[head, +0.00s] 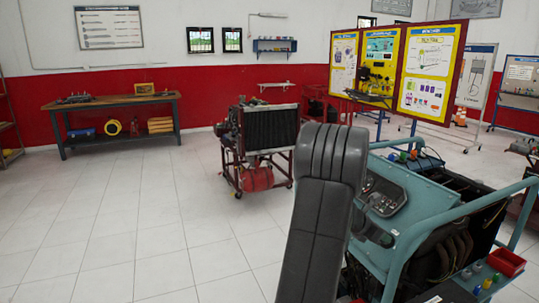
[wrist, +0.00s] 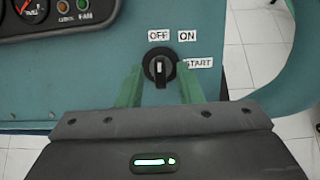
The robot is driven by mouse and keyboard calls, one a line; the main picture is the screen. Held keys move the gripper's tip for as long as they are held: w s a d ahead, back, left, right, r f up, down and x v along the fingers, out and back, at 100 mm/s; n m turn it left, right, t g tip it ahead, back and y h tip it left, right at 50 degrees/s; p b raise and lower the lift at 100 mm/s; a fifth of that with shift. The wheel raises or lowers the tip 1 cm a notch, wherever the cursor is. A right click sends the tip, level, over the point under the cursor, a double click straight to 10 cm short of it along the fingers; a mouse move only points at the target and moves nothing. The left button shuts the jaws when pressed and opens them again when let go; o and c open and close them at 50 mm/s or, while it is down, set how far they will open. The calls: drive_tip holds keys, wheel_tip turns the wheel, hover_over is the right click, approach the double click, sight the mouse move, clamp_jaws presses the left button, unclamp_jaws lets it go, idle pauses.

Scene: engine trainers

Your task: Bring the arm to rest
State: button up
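My gripper (wrist: 159,80) shows in the wrist view with two green fingers apart, one on each side of a black rotary switch (wrist: 160,68). The fingers look open and nothing is seen held between them. Whether the tips touch the switch or the panel I cannot tell. The switch's light handle stands upright, in line with the OFF label (wrist: 158,35) above it. The ON label (wrist: 187,37) and START label (wrist: 198,62) are to its right.
A gauge (wrist: 31,8) and indicator lamps are at the panel's upper left. The trainer's tubular frame (head: 405,250) and a red tray (head: 507,262) are on the right. A radiator trainer (head: 268,130) stands behind. The tiled floor (head: 130,220) to the left is clear.

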drive_tip(key=shift+x, duration=1.15)
drive_tip(key=shift+a, duration=0.1)
